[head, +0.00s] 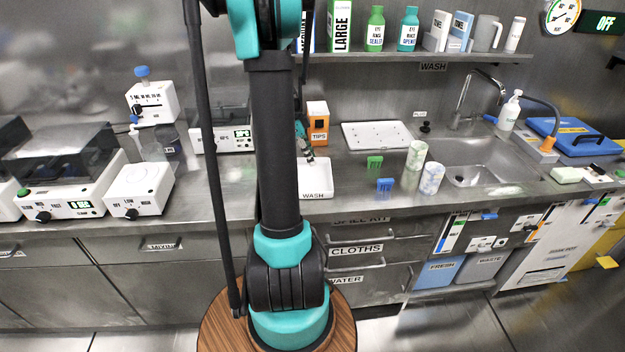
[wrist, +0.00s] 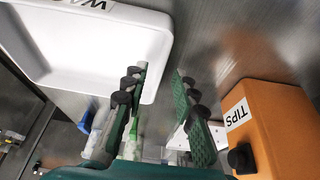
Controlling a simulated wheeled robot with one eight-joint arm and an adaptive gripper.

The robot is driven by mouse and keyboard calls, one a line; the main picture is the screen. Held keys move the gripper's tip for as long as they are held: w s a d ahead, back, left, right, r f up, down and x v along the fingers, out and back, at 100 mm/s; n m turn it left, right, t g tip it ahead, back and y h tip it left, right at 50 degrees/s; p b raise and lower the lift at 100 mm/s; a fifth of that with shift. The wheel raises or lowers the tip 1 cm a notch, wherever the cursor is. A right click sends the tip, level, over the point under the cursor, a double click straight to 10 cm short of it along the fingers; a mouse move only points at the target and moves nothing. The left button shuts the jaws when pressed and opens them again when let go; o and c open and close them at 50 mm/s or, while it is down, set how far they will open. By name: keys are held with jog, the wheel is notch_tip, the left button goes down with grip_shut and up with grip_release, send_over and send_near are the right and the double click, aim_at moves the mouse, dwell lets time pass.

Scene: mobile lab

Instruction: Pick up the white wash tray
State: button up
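The white wash tray (head: 318,177) lies on the steel counter, labelled WASH on its front, partly hidden behind my arm in the head view. In the wrist view its white rim and inside (wrist: 100,45) fill the upper left. My gripper (head: 309,157) is over the tray's back part. In the wrist view my gripper (wrist: 160,73) is open, with its two green, dark-padded fingers apart. One finger overlaps the inside of the tray in the picture, and the tray's edge shows between the fingers. I cannot tell whether they touch it.
An orange TIPS box (head: 317,123) stands just behind the tray, and beside the right finger in the wrist view (wrist: 265,130). Green (head: 375,162) and blue (head: 385,185) small items and patterned cups (head: 431,178) stand to the right. A sink (head: 478,176) is farther right.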

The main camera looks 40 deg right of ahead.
grip_shut()
dwell(0.5)
